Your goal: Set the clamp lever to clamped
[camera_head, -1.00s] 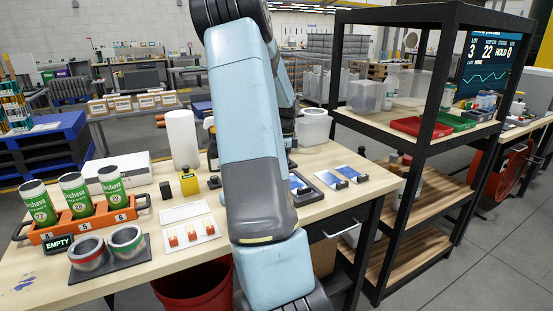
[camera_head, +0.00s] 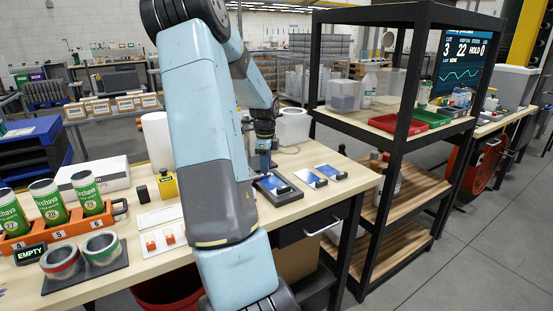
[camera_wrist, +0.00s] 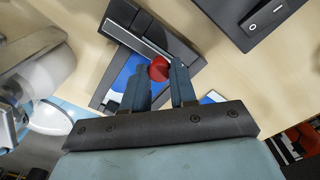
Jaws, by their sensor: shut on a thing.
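The dark clamp fixture (camera_head: 287,200) lies on the wooden bench, with a blue-and-white plate in it. It also shows in the wrist view (camera_wrist: 103,98). The clamp lever's red knob (camera_wrist: 158,68) sits at the fixture's edge, between my fingers, at the end of a bar along that edge. My gripper (camera_wrist: 163,73) is shut on the knob. In the head view my gripper (camera_head: 264,163) is down at the fixture's back, and the lever is hidden. I cannot tell whether the lever is at its clamped position.
Two blue-and-white cards (camera_head: 330,172) lie to the right of the fixture. A white tub (camera_head: 293,126) stands behind it. A black shelf rack (camera_head: 391,170) rises close on the right. A dark switch box (camera_wrist: 262,15) is near the gripper. Cans in an orange rack (camera_head: 62,231) stand at left.

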